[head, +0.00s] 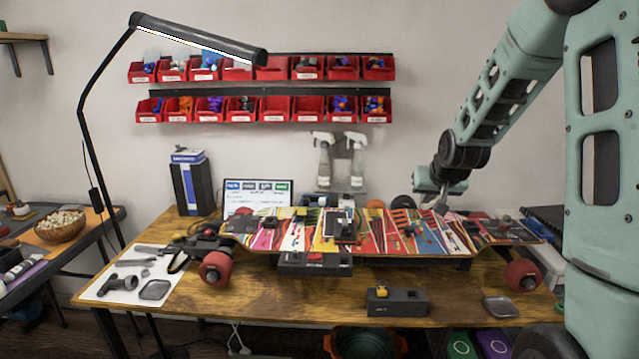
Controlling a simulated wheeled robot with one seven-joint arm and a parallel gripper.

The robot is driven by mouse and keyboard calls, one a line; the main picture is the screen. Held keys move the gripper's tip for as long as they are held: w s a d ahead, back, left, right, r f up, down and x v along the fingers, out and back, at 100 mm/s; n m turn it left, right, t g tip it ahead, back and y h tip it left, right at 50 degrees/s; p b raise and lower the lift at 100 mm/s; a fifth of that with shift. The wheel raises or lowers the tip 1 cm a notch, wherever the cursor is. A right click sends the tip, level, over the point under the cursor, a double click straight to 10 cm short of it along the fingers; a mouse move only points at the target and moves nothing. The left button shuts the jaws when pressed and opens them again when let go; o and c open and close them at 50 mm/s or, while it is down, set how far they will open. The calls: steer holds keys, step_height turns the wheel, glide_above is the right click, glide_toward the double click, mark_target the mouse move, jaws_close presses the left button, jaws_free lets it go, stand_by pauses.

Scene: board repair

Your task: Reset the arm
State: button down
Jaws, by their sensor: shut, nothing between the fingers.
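My arm comes in from the upper right in the head view and reaches down over the right part of the workbench. My gripper (441,207) is at its end, small in the picture, shut and empty. It is just above or behind the right part of a long, colourfully striped skateboard (290,232). I cannot tell whether the fingertips touch the board. The board lies level across the bench, with red wheels (215,267) at its left end and another red wheel (522,274) at its right end.
A wooden workbench (250,310) carries a dark box (397,301), a small grey tray (500,306) and a white tool sheet (125,275). Two spray bottles (356,165) stand behind the board. A black lamp (195,40) arches over the left. Red bins (305,108) line the wall.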

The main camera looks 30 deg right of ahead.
steer(key=s+a+n+g+y, duration=0.1)
steer(key=s+a+n+y, duration=0.15)
steer(key=a, duration=1.25)
steer(key=s+a+n+g+y, duration=0.2)
steer(key=s+a+n, duration=0.15)
steer(key=a, duration=1.15)
steer(key=s+a+n+g, duration=0.2)
steer(key=s+a+n, duration=0.2)
steer(key=s+a, duration=0.3)
steer(key=s+a+f+n+g, duration=0.1)
steer(key=s+a+n, duration=0.3)
steer(key=s, duration=1)
steer(key=a+g, duration=0.1)
steer(key=a, duration=0.1)
steer(key=shift+a+f, duration=0.2)
steer(key=shift+a, duration=0.2)
